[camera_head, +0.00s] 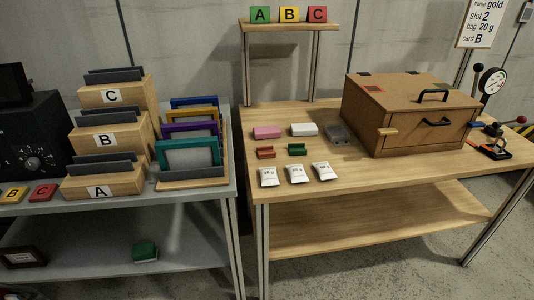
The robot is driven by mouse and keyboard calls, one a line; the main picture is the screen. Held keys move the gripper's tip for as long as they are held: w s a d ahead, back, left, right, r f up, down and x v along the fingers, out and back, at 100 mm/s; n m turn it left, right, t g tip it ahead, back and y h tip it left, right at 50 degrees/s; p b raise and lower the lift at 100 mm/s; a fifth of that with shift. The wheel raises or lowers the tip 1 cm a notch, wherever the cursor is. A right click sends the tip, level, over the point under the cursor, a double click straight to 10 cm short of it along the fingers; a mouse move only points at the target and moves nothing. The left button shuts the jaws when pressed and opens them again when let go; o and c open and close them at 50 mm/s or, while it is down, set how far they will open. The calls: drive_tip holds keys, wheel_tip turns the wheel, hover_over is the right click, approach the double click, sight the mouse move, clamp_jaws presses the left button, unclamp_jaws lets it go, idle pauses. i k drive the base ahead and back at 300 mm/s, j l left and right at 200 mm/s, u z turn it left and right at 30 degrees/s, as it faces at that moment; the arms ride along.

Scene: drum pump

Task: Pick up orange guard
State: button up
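I cannot make out a thing that is clearly an orange guard. A small black device (492,142) with some orange on its base stands at the right end of the wooden table; it is too small to tell what it is. My gripper is not in view.
The wooden table (345,181) holds a wooden box (408,112) with black handles, small coloured blocks and white packets (297,173). A gauge (492,80) stands behind at the right. The grey table (205,203) at left holds lettered wooden racks (107,138) and coloured frames (188,155).

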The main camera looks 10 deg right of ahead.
sight(268, 152)
drive_tip(key=i+l+u, duration=0.2)
drive_tip(key=u, duration=0.15)
drive_tip(key=i+l+u, duration=0.45)
drive_tip(key=l+u, duration=0.25)
